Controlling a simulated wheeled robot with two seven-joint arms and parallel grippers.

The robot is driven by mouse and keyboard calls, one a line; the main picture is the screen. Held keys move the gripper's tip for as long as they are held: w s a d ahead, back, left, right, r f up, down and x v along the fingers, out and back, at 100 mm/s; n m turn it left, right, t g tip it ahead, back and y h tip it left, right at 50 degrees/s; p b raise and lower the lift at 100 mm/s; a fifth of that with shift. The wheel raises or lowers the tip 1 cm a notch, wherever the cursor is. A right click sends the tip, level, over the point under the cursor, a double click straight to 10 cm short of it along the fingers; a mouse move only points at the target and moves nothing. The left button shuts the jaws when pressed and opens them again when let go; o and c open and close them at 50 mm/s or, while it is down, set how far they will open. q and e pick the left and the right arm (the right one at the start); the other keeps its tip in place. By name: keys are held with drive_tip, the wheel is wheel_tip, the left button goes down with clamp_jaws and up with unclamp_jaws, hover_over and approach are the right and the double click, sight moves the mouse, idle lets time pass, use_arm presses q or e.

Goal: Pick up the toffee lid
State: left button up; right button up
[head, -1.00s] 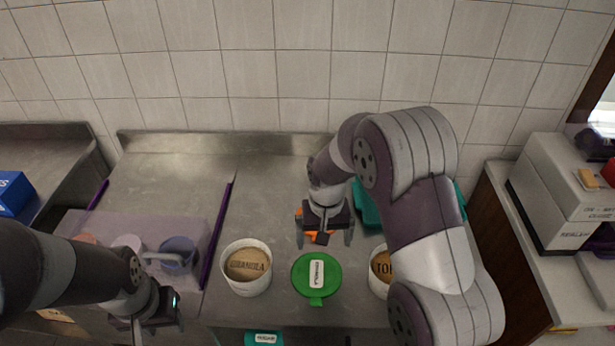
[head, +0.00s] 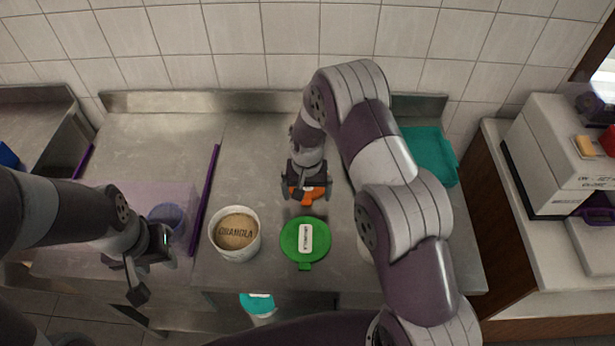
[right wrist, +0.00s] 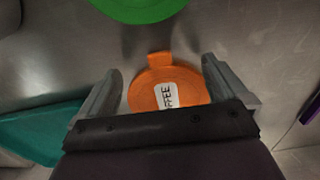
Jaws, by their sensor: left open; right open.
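The toffee lid (head: 309,197) is orange and round and lies on the steel counter behind the green lid; my right gripper partly covers it in the head view. In the right wrist view the orange lid (right wrist: 143,95) shows between the fingers, with a white label and a tab pointing toward the green lid. My right gripper (head: 305,196) is open and points down over the lid, one finger to each side; its open fingers (right wrist: 160,68) hold nothing. My left gripper (head: 153,281) is open and empty at the lower left.
A green lid (head: 293,254) lies in front of the orange one. A white granola tub (head: 222,251) stands left of it. A purple cup (head: 168,222) and a purple bar (head: 207,195) are further left. A teal item (head: 430,155) lies at the back right.

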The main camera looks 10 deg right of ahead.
drive_tip(key=shift+f, duration=0.9)
use_arm(q)
drive_tip(key=shift+r, duration=0.25)
use_arm(e)
drive_tip(key=shift+f, duration=0.1)
drive_tip(key=c, duration=1.8)
drive_tip(key=shift+c, duration=0.2)
